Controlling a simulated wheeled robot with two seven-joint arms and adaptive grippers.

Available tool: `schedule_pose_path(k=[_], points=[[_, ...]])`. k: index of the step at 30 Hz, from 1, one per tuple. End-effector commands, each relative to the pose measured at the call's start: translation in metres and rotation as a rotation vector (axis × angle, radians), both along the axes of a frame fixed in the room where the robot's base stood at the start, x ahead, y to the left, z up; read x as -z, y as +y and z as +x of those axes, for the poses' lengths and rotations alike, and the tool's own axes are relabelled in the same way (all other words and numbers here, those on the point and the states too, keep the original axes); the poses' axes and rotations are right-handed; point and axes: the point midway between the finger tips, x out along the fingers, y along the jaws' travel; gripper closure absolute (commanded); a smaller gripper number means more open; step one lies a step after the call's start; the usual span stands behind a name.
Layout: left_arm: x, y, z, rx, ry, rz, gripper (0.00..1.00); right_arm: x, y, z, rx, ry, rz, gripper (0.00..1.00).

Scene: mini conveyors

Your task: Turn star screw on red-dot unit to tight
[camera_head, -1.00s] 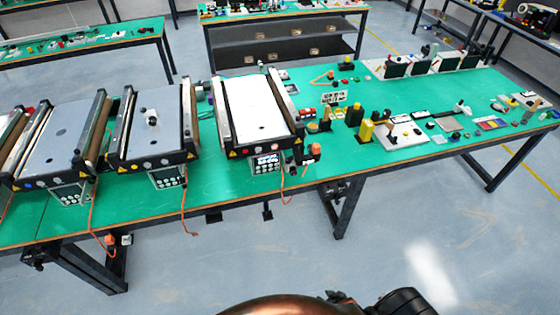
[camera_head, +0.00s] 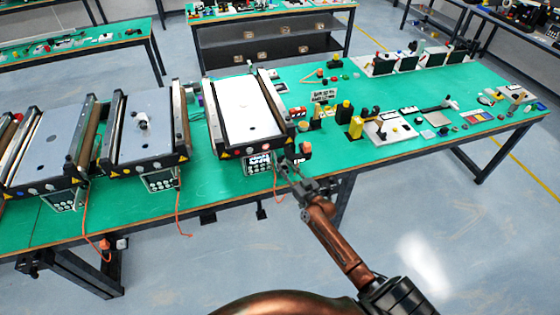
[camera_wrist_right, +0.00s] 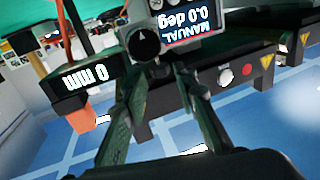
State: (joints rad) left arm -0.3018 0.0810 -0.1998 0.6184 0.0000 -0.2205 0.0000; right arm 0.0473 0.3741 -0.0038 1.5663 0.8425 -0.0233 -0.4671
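My right gripper (camera_head: 286,168) reaches up to the front right corner of the white-topped conveyor unit (camera_head: 246,108). In the right wrist view its two fingers (camera_wrist_right: 160,75) stand apart, with no object visible between them. A round black knob (camera_wrist_right: 143,45) is just beyond the fingertips; I cannot tell whether they touch it. I cannot make out whether this knob is star-shaped. Beside it a screen (camera_wrist_right: 188,25) reads MANUAL 0.0 deg, upside down. I cannot pick out a red dot marking any unit for sure. My left gripper is not in view.
A second display (camera_wrist_right: 88,78) reads 0 mm. A red button (camera_wrist_right: 247,69) shows on a neighbouring front panel. Two grey-topped conveyor units (camera_head: 150,125) (camera_head: 48,150) stand to the left. A yellow block (camera_head: 355,128) and small parts lie on the green bench to the right.

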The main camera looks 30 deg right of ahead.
Motion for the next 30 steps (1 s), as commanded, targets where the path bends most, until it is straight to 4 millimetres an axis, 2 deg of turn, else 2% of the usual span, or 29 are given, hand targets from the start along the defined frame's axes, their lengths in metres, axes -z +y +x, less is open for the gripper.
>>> schedule_pose_path(k=[3,9,20,30], points=[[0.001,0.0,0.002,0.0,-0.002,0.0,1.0,0.0,0.001,0.021,-0.001,-0.001,-0.001,0.73],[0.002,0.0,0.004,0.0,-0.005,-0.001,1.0,0.001,0.002,0.042,-0.001,0.002,-0.001,0.73],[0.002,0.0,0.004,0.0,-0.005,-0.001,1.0,0.001,0.001,0.047,0.0,0.002,-0.001,0.73],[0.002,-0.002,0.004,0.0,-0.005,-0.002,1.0,0.001,0.001,0.047,0.0,0.002,-0.001,0.97]])
